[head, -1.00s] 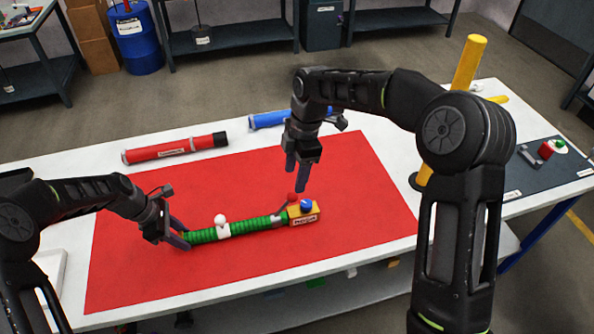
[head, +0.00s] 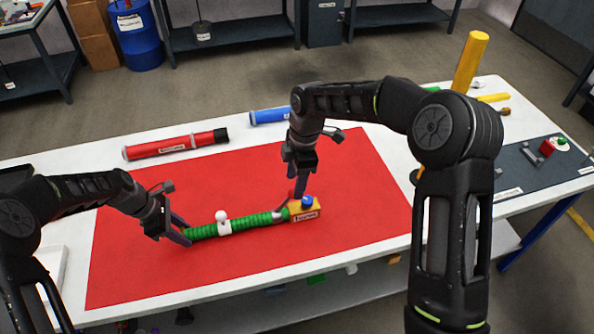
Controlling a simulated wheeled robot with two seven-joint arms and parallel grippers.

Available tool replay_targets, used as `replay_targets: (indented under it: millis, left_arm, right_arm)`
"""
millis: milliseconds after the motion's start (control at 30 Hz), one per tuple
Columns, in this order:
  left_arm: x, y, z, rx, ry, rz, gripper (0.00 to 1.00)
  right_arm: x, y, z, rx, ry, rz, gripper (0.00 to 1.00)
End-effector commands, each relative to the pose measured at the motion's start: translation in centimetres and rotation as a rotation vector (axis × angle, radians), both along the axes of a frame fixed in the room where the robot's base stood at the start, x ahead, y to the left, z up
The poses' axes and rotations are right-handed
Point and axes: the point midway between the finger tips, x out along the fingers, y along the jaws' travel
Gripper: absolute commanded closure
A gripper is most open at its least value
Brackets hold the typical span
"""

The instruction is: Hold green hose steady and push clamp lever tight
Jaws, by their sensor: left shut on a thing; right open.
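The green hose (head: 256,220) lies on the red mat (head: 150,270), with a white fitting (head: 222,222) around its middle. Its right end meets a yellow block (head: 306,213) with a blue knob on top. A grey clamp (head: 279,214) sits around the hose beside the block; its lever is mostly hidden by my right gripper. My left gripper (head: 181,233) is shut on the hose's left end. My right gripper (head: 297,188) is open, pointing down just above and behind the clamp and block. I cannot tell whether it touches the lever.
A red tube (head: 170,147) and a blue tube (head: 268,116) lie at the table's back edge. A yellow post (head: 470,62) stands at the right. A dark mat (head: 515,175) with a red part lies far right. The mat's front is clear.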

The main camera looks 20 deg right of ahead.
Motion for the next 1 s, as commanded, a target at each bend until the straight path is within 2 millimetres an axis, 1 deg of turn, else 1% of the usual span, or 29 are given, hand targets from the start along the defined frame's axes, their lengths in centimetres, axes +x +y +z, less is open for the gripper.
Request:
replay_targets:
  millis: [33, 200, 400, 533, 800, 867, 1000]
  left_arm:
    - [0.0, 0.0, 0.0, 0.0, -0.001, 0.0, 1.0]
    - [0.0, 0.0, 0.0, 0.0, -0.001, 0.0, 1.0]
    - [0.0, 0.0, 0.0, 0.0, -0.001, 0.0, 1.0]
    - [0.0, 0.0, 0.0, 0.001, -0.001, 0.0, 1.0]
    - [0.0, 0.1, 0.0, 0.001, -0.001, 0.0, 1.0]
    - [0.0, 0.1, 0.0, 0.001, -0.001, 0.0, 1.0]
    - [0.0, 0.1, 0.0, 0.001, -0.001, 0.0, 1.0]
  right_arm:
    - [-0.1, 0.1, -0.8, 0.0, 0.003, 0.0, 0.45]
    - [0.0, 0.4, -3.2, 0.0, 0.002, -0.001, 0.45]
    - [0.0, 0.7, -5.1, 0.0, 0.001, 0.0, 0.45]
    - [0.0, 0.7, -5.6, 0.0, 0.001, 0.0, 0.45]
    - [0.0, 0.8, -5.6, 0.0, 0.0, 0.0, 0.45]
    - [0.0, 0.8, -5.6, 0.0, 0.0, 0.0, 0.5]
    - [0.0, 0.8, -5.6, 0.0, 0.0, 0.0, 0.61]
